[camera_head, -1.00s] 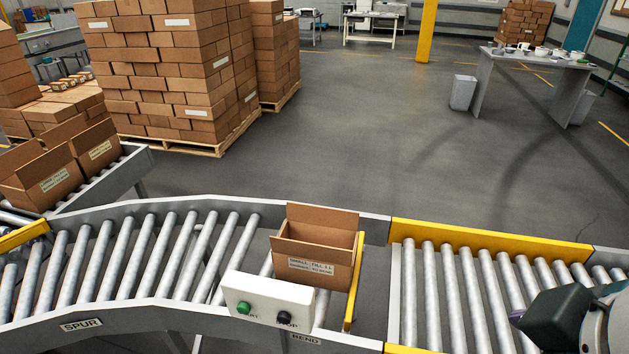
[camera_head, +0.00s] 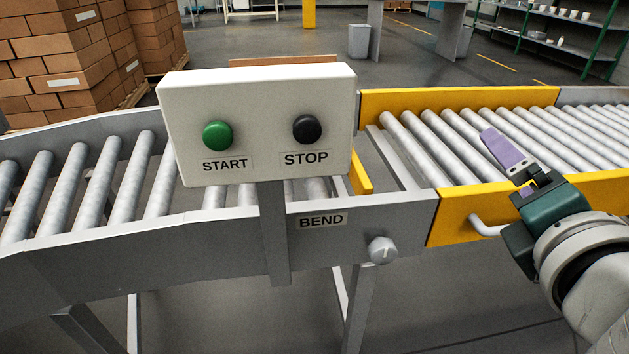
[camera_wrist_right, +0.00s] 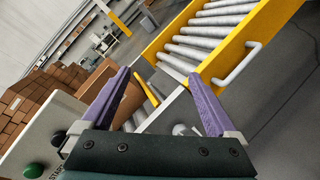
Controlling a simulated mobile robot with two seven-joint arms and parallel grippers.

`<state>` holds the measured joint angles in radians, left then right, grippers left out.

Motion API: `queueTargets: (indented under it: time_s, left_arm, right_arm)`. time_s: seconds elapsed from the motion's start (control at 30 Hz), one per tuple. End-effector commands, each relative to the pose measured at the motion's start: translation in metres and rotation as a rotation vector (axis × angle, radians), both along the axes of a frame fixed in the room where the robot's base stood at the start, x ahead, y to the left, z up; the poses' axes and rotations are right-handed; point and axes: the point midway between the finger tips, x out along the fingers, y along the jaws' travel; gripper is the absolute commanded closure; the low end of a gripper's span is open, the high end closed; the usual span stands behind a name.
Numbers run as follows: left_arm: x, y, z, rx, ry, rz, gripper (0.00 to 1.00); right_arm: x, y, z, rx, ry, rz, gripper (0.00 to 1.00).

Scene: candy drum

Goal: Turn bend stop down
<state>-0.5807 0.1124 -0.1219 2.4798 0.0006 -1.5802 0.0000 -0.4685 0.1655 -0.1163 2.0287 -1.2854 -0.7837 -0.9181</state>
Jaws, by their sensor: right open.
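The yellow stop bar (camera_head: 360,173) at the right end of the bend section is mostly hidden behind the control box; it also shows in the right wrist view (camera_wrist_right: 147,88). A grey round knob (camera_head: 382,250) with a pale pointer mark sits on the bend's front rail, right of the BEND label (camera_head: 321,220). It also shows low between my fingers in the right wrist view (camera_wrist_right: 180,130). My right gripper (camera_head: 507,153) has purple fingers. It is open and empty, up and right of the knob, in front of the yellow-railed conveyor. My left gripper is out of view.
The white control box (camera_head: 258,125) with green START and black STOP buttons stands in front of the bend. Behind it is a carton (camera_wrist_right: 128,103). A bent grey handle (camera_head: 487,228) sticks out from the yellow rail (camera_head: 460,215) near my right gripper.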

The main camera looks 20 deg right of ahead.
Motion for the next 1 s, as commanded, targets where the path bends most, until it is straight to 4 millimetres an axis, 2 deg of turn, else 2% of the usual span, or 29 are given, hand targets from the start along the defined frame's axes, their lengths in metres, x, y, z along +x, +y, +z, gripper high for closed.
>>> queueTargets:
  time_s: [0.03,0.3,0.4,0.5,0.63,0.83,1.0]
  left_arm:
    - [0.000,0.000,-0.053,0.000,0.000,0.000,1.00]
    - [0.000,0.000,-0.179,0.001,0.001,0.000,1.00]
    - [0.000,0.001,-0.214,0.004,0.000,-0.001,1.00]
    - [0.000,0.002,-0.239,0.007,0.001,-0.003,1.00]
    - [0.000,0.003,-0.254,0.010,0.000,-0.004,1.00]
    - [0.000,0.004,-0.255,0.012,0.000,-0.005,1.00]
    - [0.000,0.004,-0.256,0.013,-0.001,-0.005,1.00]
  right_arm:
    - [0.005,0.003,-0.050,-0.084,0.021,0.038,0.06]
    - [0.026,0.030,-0.171,-0.561,0.147,0.245,0.06]
    - [0.031,0.040,-0.209,-0.710,0.191,0.310,0.06]
    - [0.035,0.049,-0.237,-0.825,0.226,0.359,0.06]
    - [0.037,0.055,-0.256,-0.916,0.253,0.397,0.06]
    - [0.051,0.055,-0.258,-0.951,0.263,0.409,0.06]
    - [0.082,0.047,-0.256,-0.948,0.261,0.407,0.06]
